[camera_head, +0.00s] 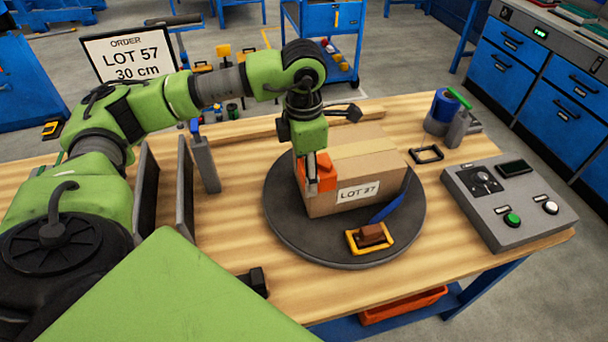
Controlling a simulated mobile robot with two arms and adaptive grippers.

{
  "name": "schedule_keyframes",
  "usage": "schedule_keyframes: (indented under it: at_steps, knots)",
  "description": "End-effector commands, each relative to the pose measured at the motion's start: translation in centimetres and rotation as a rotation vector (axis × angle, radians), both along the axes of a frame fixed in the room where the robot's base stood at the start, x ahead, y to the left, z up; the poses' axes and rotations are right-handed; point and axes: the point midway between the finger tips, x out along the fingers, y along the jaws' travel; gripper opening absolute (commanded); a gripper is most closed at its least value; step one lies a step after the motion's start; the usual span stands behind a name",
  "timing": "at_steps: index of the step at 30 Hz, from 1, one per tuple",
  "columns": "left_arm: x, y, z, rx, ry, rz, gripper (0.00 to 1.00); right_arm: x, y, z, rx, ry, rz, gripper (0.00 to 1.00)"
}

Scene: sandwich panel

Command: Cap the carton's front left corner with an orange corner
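My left gripper (312,180) points down at this corner from above, with a grey finger in front of the orange piece. The other finger is hidden, so its grip is unclear. My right gripper is out of view.
A yellow-framed tool (370,237) and a blue strip (389,208) lie on the turntable. A control box (508,203) with buttons stands at right. Grey upright plates (184,190) and a grey post (206,165) stand left of the turntable. A black frame (426,154) lies behind.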

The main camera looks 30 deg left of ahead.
Motion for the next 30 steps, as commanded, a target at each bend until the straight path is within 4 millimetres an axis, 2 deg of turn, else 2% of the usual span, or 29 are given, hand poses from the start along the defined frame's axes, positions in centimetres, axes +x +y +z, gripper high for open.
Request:
schedule_keyframes:
  at_steps: [1,3,4,6,7,8,13,30]
  knots:
    - [-1.08,-0.27,-2.4,-0.001,0.045,-0.009,0.27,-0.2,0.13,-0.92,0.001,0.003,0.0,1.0]
    - [-1.12,-0.33,-2.64,-0.002,0.047,-0.011,0.22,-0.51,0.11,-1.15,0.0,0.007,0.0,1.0]
    - [-1.14,-0.37,-2.69,-0.004,0.048,-0.011,0.23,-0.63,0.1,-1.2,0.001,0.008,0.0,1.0]
    - [-1.16,-0.44,-2.73,-0.004,0.049,-0.013,0.19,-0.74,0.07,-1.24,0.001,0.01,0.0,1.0]
    - [-1.17,-0.47,-2.72,-0.005,0.048,-0.014,0.2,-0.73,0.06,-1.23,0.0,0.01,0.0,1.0]
    - [-1.16,-0.48,-2.72,-0.005,0.049,-0.014,0.17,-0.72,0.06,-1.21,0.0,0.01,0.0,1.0]
    - [-1.16,-0.42,-2.71,-0.003,0.048,-0.014,0.21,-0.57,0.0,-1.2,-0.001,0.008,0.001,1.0]
    - [-0.63,-0.58,-2.64,-0.001,0.047,-0.01,0.21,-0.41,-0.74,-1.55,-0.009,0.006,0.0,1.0]
